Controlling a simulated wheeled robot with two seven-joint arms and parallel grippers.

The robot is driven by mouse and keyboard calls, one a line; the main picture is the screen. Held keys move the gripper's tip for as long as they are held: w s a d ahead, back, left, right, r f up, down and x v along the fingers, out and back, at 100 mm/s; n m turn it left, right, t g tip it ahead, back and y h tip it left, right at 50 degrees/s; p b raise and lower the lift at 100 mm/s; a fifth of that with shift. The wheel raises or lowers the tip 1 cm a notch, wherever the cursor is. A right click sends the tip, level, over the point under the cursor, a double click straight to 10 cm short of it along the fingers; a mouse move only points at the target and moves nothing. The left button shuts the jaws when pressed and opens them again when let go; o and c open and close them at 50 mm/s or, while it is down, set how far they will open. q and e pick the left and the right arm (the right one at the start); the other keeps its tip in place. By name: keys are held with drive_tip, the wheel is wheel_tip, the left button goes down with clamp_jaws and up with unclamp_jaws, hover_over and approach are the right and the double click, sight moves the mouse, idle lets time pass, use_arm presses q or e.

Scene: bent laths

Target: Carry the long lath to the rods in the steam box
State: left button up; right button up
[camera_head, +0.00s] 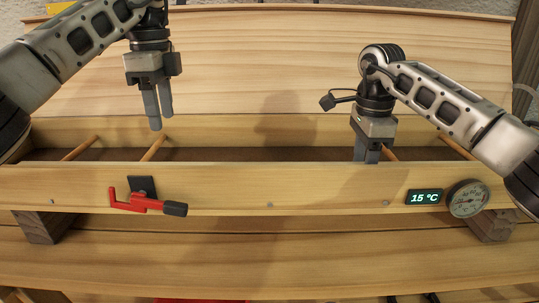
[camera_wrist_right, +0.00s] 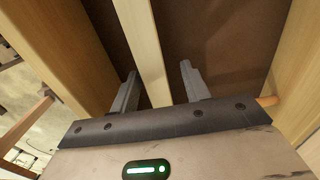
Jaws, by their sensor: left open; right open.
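The steam box (camera_head: 235,188) is a long open wooden trough, with thin rods (camera_head: 153,148) crossing its inside. My right gripper (camera_head: 368,157) reaches down into it at the right, its fingertips partly hidden by the front wall. In the right wrist view my right gripper (camera_wrist_right: 158,88) is open, with a pale straight strip, seemingly the long lath (camera_wrist_right: 143,45), running between its fingers. Contact with the fingers cannot be told. The strip is not clearly visible in the head view. My left gripper (camera_head: 160,120) is open and empty above the left part of the box.
A raised wooden lid panel (camera_head: 260,60) stands behind the box. On the front wall are a red-handled latch (camera_head: 148,200), a display (camera_head: 424,197) reading 15 °C and a round gauge (camera_head: 468,198). Wooden blocks (camera_head: 42,227) support the box. Its middle is free of my arms.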

wheel_tip(320, 180, up, 11)
drive_tip(key=shift+r, duration=0.2)
idle(0.3)
